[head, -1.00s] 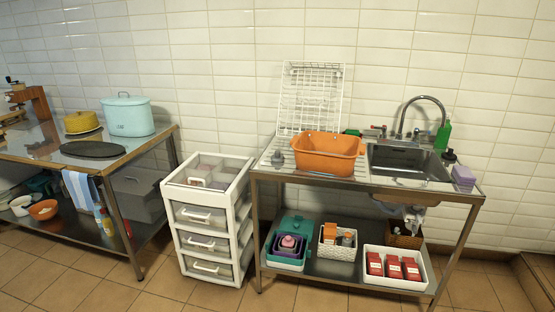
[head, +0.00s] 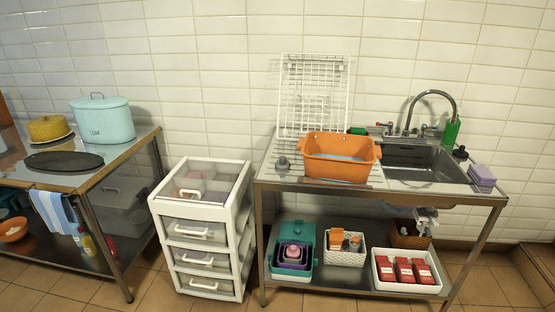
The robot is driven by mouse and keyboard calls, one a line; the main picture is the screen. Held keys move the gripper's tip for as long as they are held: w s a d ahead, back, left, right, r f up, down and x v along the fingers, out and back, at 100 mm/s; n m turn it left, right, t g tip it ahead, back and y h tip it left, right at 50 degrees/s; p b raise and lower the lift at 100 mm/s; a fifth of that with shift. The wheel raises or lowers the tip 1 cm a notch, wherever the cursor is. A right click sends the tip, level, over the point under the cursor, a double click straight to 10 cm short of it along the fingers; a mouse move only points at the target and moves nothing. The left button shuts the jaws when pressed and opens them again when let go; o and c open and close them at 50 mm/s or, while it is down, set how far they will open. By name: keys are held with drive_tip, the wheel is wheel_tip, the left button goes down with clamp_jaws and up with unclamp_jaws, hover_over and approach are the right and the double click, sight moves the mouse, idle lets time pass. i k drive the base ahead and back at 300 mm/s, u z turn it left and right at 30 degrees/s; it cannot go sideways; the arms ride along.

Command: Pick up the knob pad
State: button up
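A small grey piece with a knob-like top (head: 282,164) stands on the left part of the steel sink table (head: 262,178), left of the orange basin. A small dark piece with a similar top (head: 461,154) stands at the right rear corner of the sink. Either could be the knob pad; at this size I cannot tell which. My gripper is not in view.
An orange basin (head: 341,168) stands left of the sink (head: 420,160), before an upright white wire rack (head: 313,95). Purple sponges (head: 482,176) lie at the right. A white drawer unit (head: 202,230) stands left. Floor (head: 165,292) shows in front.

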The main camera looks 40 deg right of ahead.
sight(282, 164)
drive_tip(key=z, duration=0.05)
drive_tip(key=i, duration=1.1)
drive_tip(key=u, duration=0.35)
